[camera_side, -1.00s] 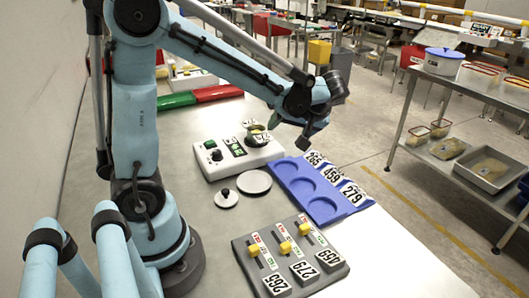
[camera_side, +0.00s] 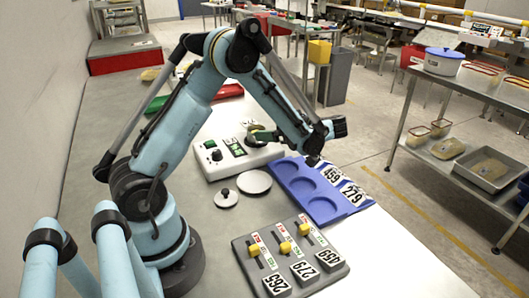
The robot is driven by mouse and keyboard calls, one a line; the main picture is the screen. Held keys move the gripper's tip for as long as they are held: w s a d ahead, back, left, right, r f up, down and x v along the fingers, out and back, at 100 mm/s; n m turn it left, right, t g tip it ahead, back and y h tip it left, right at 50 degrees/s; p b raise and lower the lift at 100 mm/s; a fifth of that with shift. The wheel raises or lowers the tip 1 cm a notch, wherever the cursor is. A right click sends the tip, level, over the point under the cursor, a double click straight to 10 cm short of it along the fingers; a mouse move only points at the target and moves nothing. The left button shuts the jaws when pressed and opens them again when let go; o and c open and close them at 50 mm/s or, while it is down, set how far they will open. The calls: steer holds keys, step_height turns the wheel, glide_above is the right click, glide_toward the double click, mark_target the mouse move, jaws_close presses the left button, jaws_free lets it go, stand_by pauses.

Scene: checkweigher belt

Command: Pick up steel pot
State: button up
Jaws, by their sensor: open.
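The steel pot (camera_side: 256,127) is a small round vessel at the back right of the white scale unit. Its front is largely covered by a dark green piece that looks like a jaw of my gripper (camera_side: 265,135). The jaws are open. I cannot tell whether they touch the pot or stand on both sides of it.
The white scale unit (camera_side: 212,168) has green displays and knobs. A round plate (camera_side: 255,181) and a knobbed lid (camera_side: 226,198) lie before it. The blue tray (camera_side: 301,207) with number cards is to the right. A grey slider panel (camera_side: 247,276) stands in front.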

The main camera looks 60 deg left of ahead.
mark_target(251, 129)
steer(key=shift+w+x, duration=0.15)
steer(key=shift+x, duration=1.5)
steer(key=shift+w+x, duration=0.1)
steer(key=shift+x, duration=1.55)
steer(key=shift+a, duration=0.1)
steer(key=shift+c, duration=0.5)
steer(key=shift+w, duration=0.1)
steer(key=c, duration=1.1)
steer(key=shift+r, duration=0.15)
